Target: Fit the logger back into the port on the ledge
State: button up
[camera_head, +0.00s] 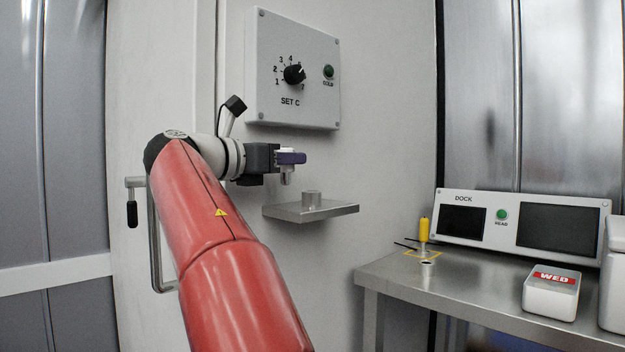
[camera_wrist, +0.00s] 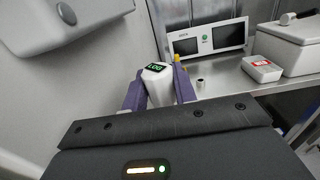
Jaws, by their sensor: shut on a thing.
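My gripper (camera_head: 290,158) is shut on the logger (camera_head: 287,179), a small white body with its lower end hanging below the purple fingers. In the wrist view, my gripper (camera_wrist: 159,88) has a purple finger on each side of the logger (camera_wrist: 157,92), and its dark top display reads green "LOG". The ledge (camera_head: 335,211) is a small metal shelf on the pale wall. The port (camera_head: 312,198) is a short metal cylinder standing on it. The logger is above the port and a little left of it in the head view, apart from it. The port's opening is not clearly visible.
A control box (camera_head: 292,100) with a dial hangs on the wall above the ledge. At right, a metal bench (camera_head: 385,275) holds a dock panel (camera_head: 480,203), a yellow-handled tool (camera_head: 424,230), a small metal cup (camera_head: 428,268) and a white "WED" box (camera_head: 551,298).

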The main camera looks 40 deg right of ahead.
aim_at(282, 178)
jog(key=d, duration=0.7)
jog(key=shift+w+f, duration=0.1)
jog(key=shift+w, duration=0.2)
jog(key=shift+a+f, duration=0.1)
jog(key=shift+f, duration=1.55)
jog(key=shift+f, duration=0.1)
jog(key=o, duration=1.1)
jog(key=shift+c, duration=0.2)
jog(key=shift+a, duration=0.1)
jog(key=a, duration=0.8)
jog(key=s+a, duration=0.1)
jog(key=a, duration=0.2)
jog(key=shift+a, duration=0.4)
